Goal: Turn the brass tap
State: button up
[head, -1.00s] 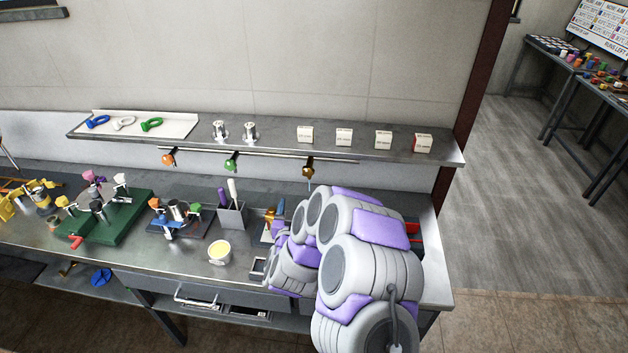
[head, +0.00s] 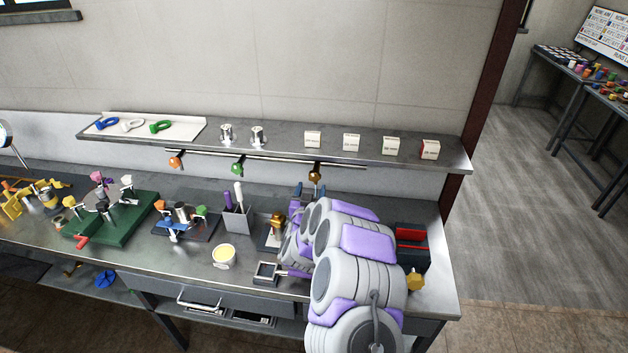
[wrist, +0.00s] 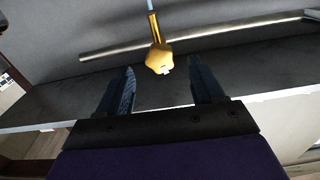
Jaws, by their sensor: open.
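The brass tap (head: 314,174) hangs from the pipe under the shelf, the rightmost of three. In the wrist view, the brass tap (wrist: 158,60) shows a faceted yellow head on a narrow stem, with a pale blue strip at the stem's far end. My gripper (wrist: 163,82) is open and empty. Its two dark fingers are spread, with the tap's head just beyond the tips and between them in the picture; I see no contact. In the head view, my gripper (head: 310,189) is just below the tap, its fingers partly hidden by my arm.
An orange tap (head: 175,162) and a green tap (head: 237,169) hang to the left. The shelf (head: 280,140) is close above. On the bench, a pen holder (head: 238,218), a yellow-filled cup (head: 224,256) and a brass fixture (head: 277,222) stand left of my arm.

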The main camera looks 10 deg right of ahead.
aim_at(313, 180)
jog(key=shift+b+x, duration=0.45)
jog(key=shift+x, duration=2.85)
jog(key=c, duration=1)
jog(key=shift+o, duration=0.2)
jog(key=shift+f+m+b, duration=0.25)
jog(key=shift+m+b, duration=0.75)
jog(key=shift+r+m+b, duration=0.15)
jog(key=shift+m+b, duration=0.3)
jog(key=shift+m, duration=0.35)
jog(key=o, duration=1)
jog(key=shift+c, duration=0.2)
